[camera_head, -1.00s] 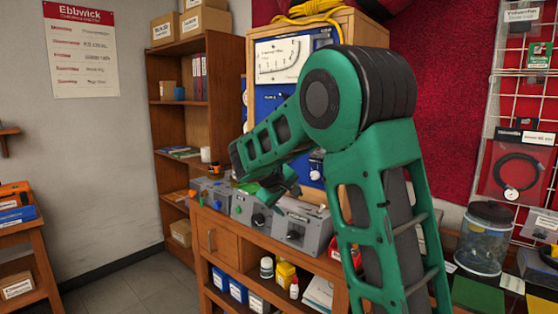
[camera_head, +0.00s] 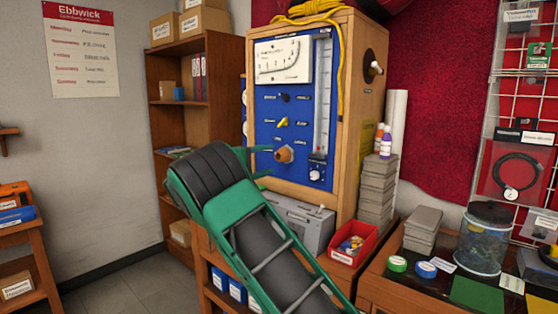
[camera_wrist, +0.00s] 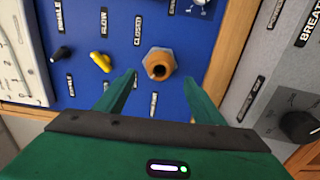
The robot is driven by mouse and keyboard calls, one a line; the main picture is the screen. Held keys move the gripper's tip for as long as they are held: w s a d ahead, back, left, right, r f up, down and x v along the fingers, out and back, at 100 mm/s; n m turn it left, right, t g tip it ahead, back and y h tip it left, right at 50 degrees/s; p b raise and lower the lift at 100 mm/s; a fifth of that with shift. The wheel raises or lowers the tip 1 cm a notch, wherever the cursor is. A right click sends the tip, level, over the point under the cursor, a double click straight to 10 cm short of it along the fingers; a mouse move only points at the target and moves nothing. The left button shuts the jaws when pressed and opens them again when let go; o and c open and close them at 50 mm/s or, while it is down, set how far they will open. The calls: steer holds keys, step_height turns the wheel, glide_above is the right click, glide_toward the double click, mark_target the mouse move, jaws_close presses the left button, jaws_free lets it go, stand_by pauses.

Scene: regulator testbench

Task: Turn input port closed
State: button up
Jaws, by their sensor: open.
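A brass-coloured hex fitting (camera_head: 284,155) with a dark hole sticks out of the blue panel (camera_head: 270,180). It also shows in the wrist view (camera_wrist: 159,64), just right of a label reading CLOSED (camera_wrist: 138,28); I take it for the input port. My gripper (camera_wrist: 159,80) is open and faces the panel. Its green fingertips lie to the left and right of the fitting, slightly below it in the wrist view. I see no clear contact. In the head view my arm hides most of the gripper; only thin green finger parts show near the fitting.
A yellow knob (camera_head: 283,122) and a black knob (camera_head: 285,98) sit above the fitting in the head view. A dial knob (camera_head: 316,171) is to its right.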

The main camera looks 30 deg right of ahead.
mark_target(278, 157)
steer(key=x, duration=0.8)
steer(key=shift+d+f, duration=0.1)
steer(key=shift+d, duration=0.05)
steer(key=shift+c, duration=0.5)
steer(key=c, duration=0.9)
